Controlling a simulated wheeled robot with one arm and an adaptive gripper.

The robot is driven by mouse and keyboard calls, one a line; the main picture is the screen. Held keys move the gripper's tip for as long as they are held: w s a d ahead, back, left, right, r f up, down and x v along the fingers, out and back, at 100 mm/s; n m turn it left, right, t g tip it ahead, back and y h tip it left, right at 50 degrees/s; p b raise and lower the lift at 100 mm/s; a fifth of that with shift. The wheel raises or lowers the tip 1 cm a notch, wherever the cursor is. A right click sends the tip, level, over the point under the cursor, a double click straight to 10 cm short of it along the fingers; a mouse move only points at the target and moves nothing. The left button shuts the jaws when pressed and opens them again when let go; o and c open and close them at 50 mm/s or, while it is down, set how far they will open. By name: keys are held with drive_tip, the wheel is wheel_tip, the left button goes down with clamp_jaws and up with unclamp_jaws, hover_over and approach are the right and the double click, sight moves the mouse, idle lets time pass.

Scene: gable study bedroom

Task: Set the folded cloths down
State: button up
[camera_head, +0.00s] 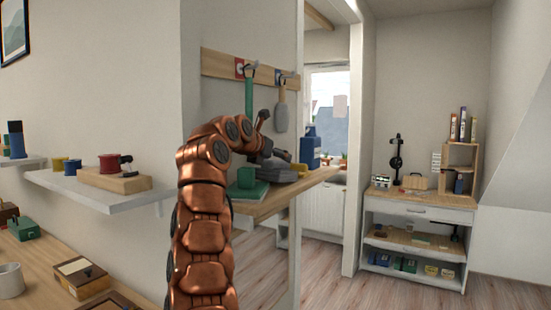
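My copper-coloured arm rises up the middle of the head view and bends over a wooden shelf (322,177). My gripper (272,154) is at its end, just above grey flat items (287,173) that look like folded cloths. From this angle I cannot tell whether the gripper touches or holds them. Its fingers are small and partly hidden, so I cannot see whether they are open or shut. The grey items appear to be at the shelf surface, but whether they rest on it is unclear.
A green mug (246,178) and a flat green item (248,192) are left of the grey items. A blue container (310,151) stands to the right. A hook rail (220,64) hangs above. A white shelf (110,196) is at left. Clear floor (350,285) lies ahead.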

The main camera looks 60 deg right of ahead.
drive_tip(key=b+v, duration=0.1)
drive_tip(key=v, duration=1.1)
drive_tip(key=shift+f, duration=0.1)
